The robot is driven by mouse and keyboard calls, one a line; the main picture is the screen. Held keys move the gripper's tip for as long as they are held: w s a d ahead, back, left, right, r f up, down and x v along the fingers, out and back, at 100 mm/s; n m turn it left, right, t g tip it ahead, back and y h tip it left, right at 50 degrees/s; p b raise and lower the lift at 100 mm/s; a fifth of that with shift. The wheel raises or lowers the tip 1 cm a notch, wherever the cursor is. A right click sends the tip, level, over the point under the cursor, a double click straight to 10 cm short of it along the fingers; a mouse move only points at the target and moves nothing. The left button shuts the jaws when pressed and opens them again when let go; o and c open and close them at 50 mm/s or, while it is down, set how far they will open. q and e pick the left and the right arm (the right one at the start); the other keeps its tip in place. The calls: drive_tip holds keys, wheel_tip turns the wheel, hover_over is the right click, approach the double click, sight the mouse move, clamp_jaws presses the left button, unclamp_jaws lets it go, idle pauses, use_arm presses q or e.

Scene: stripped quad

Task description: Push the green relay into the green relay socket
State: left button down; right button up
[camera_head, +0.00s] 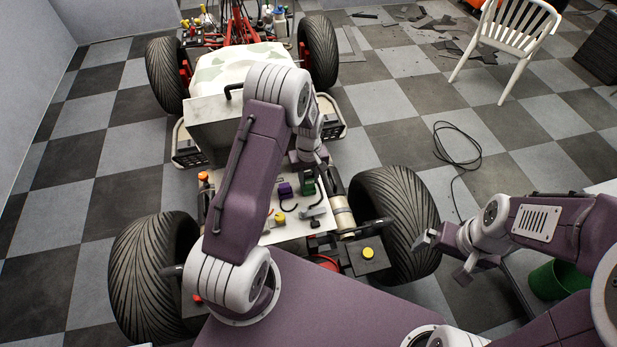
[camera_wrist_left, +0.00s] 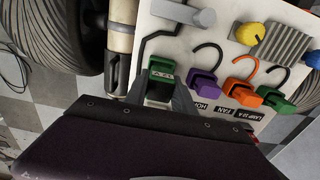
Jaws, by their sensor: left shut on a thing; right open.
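My left gripper (camera_wrist_left: 168,95) is shut on the green relay (camera_wrist_left: 161,67), a small block with pale lettering on its face. In the left wrist view it is held over the edge of the white panel. Whether it touches a socket cannot be told. I cannot tell which part is the green relay socket. In the head view a green block (camera_head: 308,186) shows below the left wrist, partly hidden. My right gripper (camera_head: 445,258) is open and empty, beside the right tyre.
Orange (camera_wrist_left: 239,92) and purple (camera_wrist_left: 275,99) blocks with hooked wires line the panel (camera_wrist_left: 207,48) near labels. A grey lever (camera_wrist_left: 190,14), a yellow knob (camera_wrist_left: 249,33) and a finned block (camera_wrist_left: 284,44) stand nearby. A large tyre (camera_head: 397,215) flanks the panel.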

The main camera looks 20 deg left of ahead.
sight(309, 176)
use_arm(q)
drive_tip(key=shift+f+b, duration=0.65)
drive_tip(key=shift+f, duration=0.35)
drive_tip(key=c, duration=1)
unclamp_jaws()
drive_tip(key=shift+o, duration=0.2)
wheel_tip(309, 176, up, 9)
